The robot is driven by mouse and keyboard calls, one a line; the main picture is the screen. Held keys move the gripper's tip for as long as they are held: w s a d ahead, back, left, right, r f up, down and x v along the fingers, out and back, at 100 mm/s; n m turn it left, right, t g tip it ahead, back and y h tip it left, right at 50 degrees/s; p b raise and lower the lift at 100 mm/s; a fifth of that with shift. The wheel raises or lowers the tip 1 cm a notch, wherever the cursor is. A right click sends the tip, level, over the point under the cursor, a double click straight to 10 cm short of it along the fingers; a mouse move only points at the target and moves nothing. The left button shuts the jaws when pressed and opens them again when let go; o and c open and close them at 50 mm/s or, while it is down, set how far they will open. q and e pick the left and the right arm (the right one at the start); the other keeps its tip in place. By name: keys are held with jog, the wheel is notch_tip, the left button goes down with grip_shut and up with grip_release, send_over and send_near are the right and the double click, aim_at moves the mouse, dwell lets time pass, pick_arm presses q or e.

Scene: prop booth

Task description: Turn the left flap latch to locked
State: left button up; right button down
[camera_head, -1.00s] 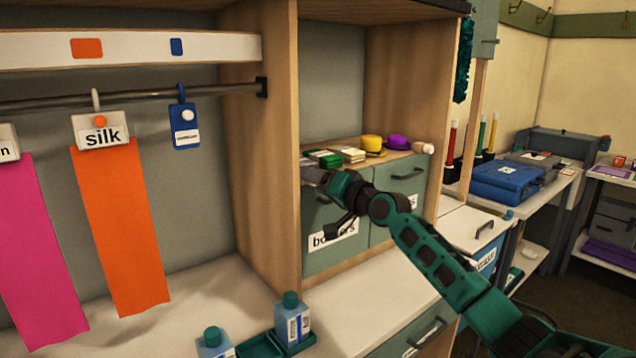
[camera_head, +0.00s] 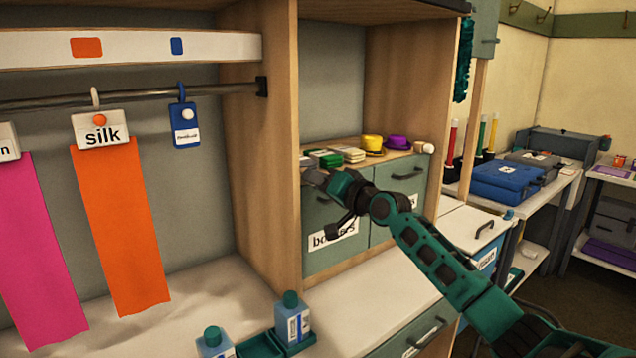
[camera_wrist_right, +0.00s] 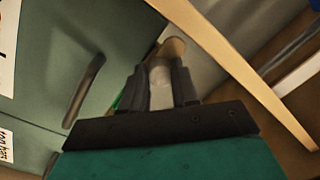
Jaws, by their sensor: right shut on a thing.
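The left flap (camera_head: 318,246) is a grey-green door with a partly hidden label, in the cabinet under the wooden shelf. My right gripper (camera_head: 312,177) is at its upper left corner, against the wooden upright. In the right wrist view, my right gripper (camera_wrist_right: 160,90) is shut on the left flap latch (camera_wrist_right: 160,86), a pale stub between the dark fingers. A tan round end (camera_wrist_right: 174,47) shows just beyond the fingertips. In the head view the gripper hides this latch, so its turn cannot be read. My left gripper is not in view.
The right flap (camera_head: 398,198) has a similar pale latch (camera_head: 424,148) at its upper right. Cloth stacks (camera_head: 326,158), a yellow hat (camera_head: 373,144) and a purple hat (camera_head: 398,142) sit on the shelf above. Bottles (camera_head: 292,318) stand on the counter at the front.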

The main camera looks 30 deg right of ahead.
jog(key=n, duration=0.8)
jog(key=n+h+p, duration=0.1)
jog(key=n, duration=0.7)
jog(key=shift+a+r+g, duration=0.1)
jog(key=shift+r+g, duration=0.05)
jog(key=shift+g, duration=0.25)
jog(key=shift+n+h, duration=0.3)
jog(key=shift+n, duration=0.1)
jog(key=c, duration=0.8)
grip_release()
jog(key=shift+c, duration=0.2)
jog(key=shift+s, duration=0.15)
